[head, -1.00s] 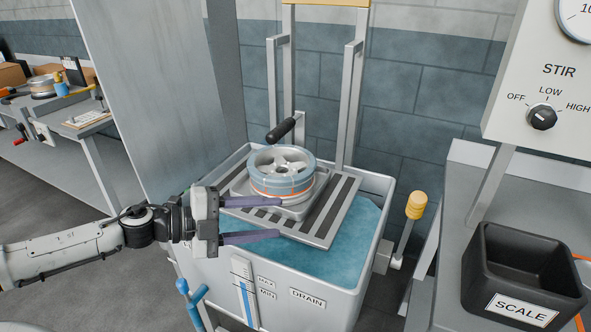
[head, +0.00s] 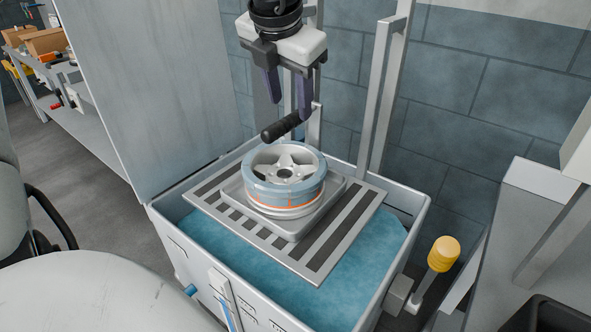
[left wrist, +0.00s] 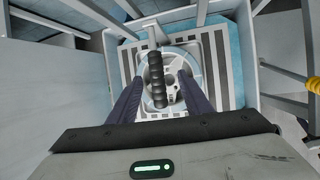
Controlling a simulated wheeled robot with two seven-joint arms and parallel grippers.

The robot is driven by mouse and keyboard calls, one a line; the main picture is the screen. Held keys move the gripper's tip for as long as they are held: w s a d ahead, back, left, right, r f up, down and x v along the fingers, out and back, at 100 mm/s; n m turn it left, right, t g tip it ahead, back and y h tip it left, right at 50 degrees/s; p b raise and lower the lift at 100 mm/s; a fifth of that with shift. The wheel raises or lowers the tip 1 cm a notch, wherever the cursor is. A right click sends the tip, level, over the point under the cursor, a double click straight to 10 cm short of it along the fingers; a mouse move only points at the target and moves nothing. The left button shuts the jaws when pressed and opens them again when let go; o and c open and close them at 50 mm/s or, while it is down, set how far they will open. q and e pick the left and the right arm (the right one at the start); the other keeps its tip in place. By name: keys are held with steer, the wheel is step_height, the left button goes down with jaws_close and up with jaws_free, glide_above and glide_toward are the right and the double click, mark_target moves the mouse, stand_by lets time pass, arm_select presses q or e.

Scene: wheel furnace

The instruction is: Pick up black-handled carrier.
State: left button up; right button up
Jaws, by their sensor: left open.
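The wheel sits on the carrier's grey square tray (head: 335,187), which rests on a slatted platform (head: 350,224). My left gripper (head: 290,106) is open and points down just above the handle. In the left wrist view the handle (left wrist: 156,79) lies between my left gripper's two fingers (left wrist: 160,92), with the wheel below it. I cannot tell whether the fingers touch the handle. My right gripper does not show.
The platform sits over a tank (head: 405,200) of blue liquid (head: 365,262). Upright metal rails (head: 378,95) stand behind it. A tall grey panel (head: 155,85) stands at the left. A yellow-knobbed lever (head: 443,253) and a grey bench (head: 500,240) are at the right.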

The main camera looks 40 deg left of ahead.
mark_target(289, 117)
arm_select(q)
steer(key=x, duration=0.5)
steer(key=p+x, duration=0.1)
steer(key=x, duration=0.1)
steer(key=shift+s+a+f, duration=0.15)
steer(key=shift+s+a, duration=0.05)
steer(key=shift+a, duration=0.25)
jaws_close()
steer(key=shift+w, duration=0.1)
